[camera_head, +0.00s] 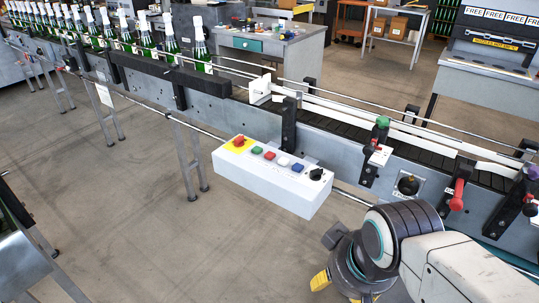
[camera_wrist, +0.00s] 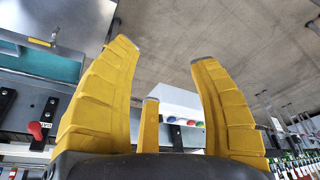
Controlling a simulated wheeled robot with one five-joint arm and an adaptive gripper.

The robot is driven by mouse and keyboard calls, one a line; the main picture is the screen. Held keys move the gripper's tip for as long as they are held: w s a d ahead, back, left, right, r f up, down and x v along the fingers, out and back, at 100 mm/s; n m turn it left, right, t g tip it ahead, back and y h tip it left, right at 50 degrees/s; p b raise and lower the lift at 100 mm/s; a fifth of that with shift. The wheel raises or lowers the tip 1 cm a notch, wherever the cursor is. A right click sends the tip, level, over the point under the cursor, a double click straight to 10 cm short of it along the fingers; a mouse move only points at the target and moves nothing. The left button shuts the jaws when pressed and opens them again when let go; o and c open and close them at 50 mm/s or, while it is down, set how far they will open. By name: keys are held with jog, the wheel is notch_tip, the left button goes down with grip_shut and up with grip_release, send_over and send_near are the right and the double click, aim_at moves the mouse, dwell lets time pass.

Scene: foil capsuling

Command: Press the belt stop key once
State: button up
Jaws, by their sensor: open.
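The white control box (camera_head: 262,188) is mounted on the front of the conveyor. Its top carries a red mushroom button (camera_head: 239,141) on a yellow plate, a green key (camera_head: 256,150), a red key (camera_head: 270,155), a white key (camera_head: 283,161), a blue key (camera_head: 298,168) and a black rotary knob (camera_head: 316,174). Their labels are too small to read. My gripper (camera_head: 340,289) is open and empty, right of and nearer than the box, apart from it. In the wrist view its yellow fingers (camera_wrist: 164,52) are spread, with the box (camera_wrist: 180,103) partly hidden behind them.
The conveyor (camera_head: 335,138) runs from upper left to lower right, with green bottles (camera_head: 170,38) queued at the left. A red lever (camera_head: 457,195) and clamps stand along its right part. The floor (camera_head: 110,215) left of the box is clear.

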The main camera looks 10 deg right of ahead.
grip_shut()
dwell(0.3)
jog(key=c, duration=1)
grip_release()
